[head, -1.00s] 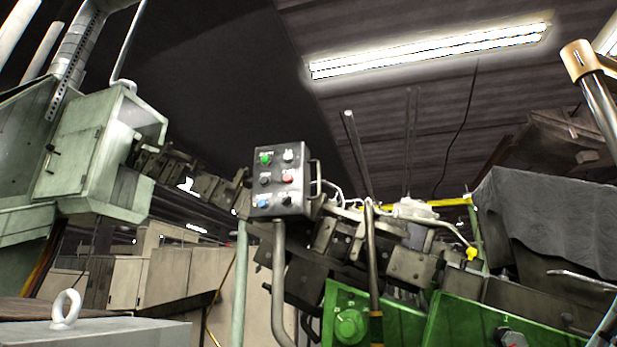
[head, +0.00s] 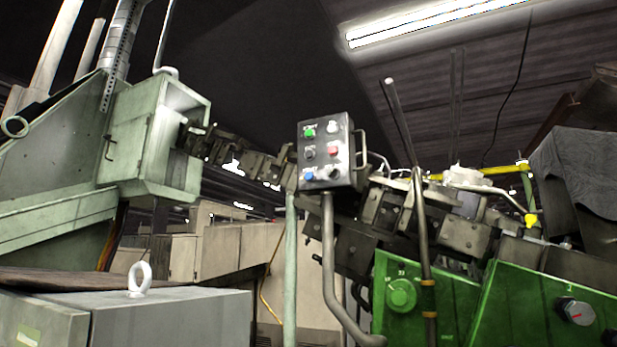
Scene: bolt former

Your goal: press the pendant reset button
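The pendant (head: 327,151) is a grey control box on a bent grey post, at the middle of the head view, with a handle on its right side. Its face carries two columns of buttons: a green button (head: 310,133), a black button (head: 309,153) and a blue button (head: 308,175) on the left, and a white one (head: 333,127), a red one (head: 333,150) and a dark knob (head: 334,173) on the right. The labels are too small to read, so I cannot tell which is reset. My gripper is not in view.
A pale green cabinet (head: 150,140) stands at left. A grey box (head: 170,318) with a lifting eye (head: 140,278) is at lower left. Green machine housing (head: 425,300) and dark machinery lie right of the pendant. A thin upright pole (head: 421,240) stands just right of the pendant post.

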